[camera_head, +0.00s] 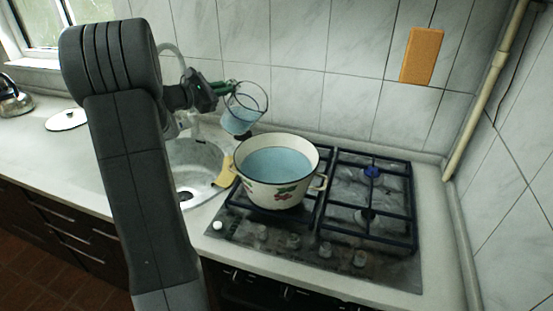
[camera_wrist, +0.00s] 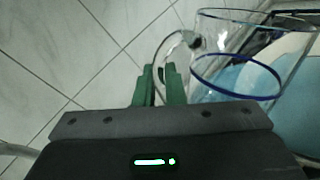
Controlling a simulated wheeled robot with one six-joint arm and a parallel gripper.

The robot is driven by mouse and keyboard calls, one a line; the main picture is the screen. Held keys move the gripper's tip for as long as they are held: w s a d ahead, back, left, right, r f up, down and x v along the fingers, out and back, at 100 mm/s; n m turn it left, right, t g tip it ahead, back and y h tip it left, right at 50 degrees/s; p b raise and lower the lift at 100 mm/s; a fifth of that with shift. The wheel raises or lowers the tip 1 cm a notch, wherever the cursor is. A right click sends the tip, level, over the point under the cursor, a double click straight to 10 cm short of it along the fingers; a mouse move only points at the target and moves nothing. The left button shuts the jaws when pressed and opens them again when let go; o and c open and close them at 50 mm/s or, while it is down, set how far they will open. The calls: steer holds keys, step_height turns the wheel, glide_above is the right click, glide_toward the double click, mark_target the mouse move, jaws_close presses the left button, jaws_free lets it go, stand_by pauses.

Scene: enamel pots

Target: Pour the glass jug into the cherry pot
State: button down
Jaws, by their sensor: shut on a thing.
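The glass jug (camera_head: 241,121) is clear and holds blue liquid. It hangs in the air just above and behind the left rim of the cherry pot, tilted somewhat to the right. My gripper (camera_head: 227,87) is shut on its handle; in the wrist view the green fingers (camera_wrist: 160,78) are at the handle, left of the jug (camera_wrist: 238,75). The cherry pot (camera_head: 272,194) is white enamel with a dark rim and cherry pictures. It stands upright on the left of the stove and holds blue liquid. No falling stream is visible between jug and pot.
The gas stove (camera_head: 228,228) has dark grates and an empty right side. A sink (camera_head: 200,160) and a yellow cloth (camera_head: 226,172) lie left of the pot. A white lid (camera_head: 66,121) and a kettle (camera_head: 14,101) are far left. An orange block (camera_head: 422,56) is on the tiled wall.

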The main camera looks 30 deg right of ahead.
mark_target(237, 86)
steer(key=shift+s+d+r+m+b, duration=0.3)
steer(key=shift+s+r+m+b, duration=0.3)
steer(key=shift+s+m, duration=0.35)
steer(key=shift+w, duration=0.1)
steer(key=shift+s+d+f+m+t+y+b, duration=0.15)
steer(key=shift+s+f+m+t+y+b, duration=0.4)
steer(key=shift+b, duration=0.65)
steer(key=shift+s+d+r+m+b, duration=0.1)
steer(key=shift+s+d+m+b, duration=0.05)
steer(key=shift+s+m+b, duration=0.3)
steer(key=shift+s+d+r+m+b, duration=0.15)
steer(key=shift+m+b, duration=0.1)
steer(key=shift+m, duration=0.3)
stand_by(0.6)
steer(key=shift+s+d+r+m, duration=0.2)
steer(key=shift+s+r+m, duration=0.5)
steer(key=shift+s+r, duration=0.1)
stand_by(1.7)
steer(key=shift+s+d+r+b, duration=0.1)
steer(key=shift+s+b, duration=0.2)
steer(key=shift+b, duration=0.15)
